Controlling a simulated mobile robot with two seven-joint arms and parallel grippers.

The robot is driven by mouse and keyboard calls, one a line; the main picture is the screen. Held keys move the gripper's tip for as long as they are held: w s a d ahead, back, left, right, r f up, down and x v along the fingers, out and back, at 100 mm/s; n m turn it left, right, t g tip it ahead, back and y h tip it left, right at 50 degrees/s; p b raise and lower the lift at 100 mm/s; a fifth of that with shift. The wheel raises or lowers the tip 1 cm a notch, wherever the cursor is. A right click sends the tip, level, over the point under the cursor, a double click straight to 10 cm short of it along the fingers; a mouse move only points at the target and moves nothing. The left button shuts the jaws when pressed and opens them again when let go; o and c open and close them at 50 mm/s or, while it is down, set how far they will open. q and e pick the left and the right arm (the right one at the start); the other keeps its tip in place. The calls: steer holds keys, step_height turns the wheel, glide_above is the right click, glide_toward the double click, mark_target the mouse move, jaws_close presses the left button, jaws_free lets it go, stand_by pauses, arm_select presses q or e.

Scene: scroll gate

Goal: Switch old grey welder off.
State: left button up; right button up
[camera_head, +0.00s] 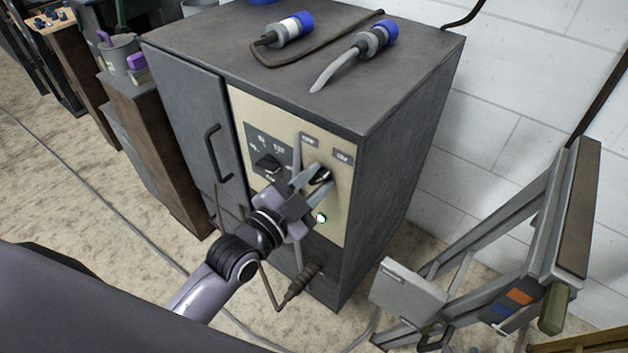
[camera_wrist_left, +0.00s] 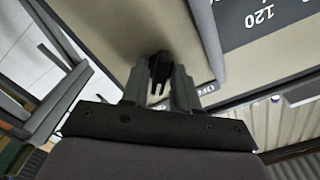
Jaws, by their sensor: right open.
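The old grey welder (camera_head: 410,120) is a dark grey cabinet with a beige control panel (camera_head: 262,110) on its front. A small black switch (camera_head: 323,174) sits on the panel, below two dark label plates. My left gripper (camera_head: 318,186) is at the panel with its fingers on either side of this switch. In the left wrist view the black switch (camera_wrist_left: 160,68) shows between the fingertips; I cannot tell whether they press on it. A small green lamp (camera_head: 320,218) shows below the gripper. My right gripper is out of view.
A round selector knob (camera_head: 268,165) and a door handle (camera_head: 217,153) are left of the switch. Two blue-ended cable connectors (camera_head: 290,29) lie on the welder's top. A cable plug (camera_head: 303,282) sits low on its front. A metal frame (camera_head: 500,220) stands at right.

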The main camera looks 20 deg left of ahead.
arm_select(q)
jaws_close()
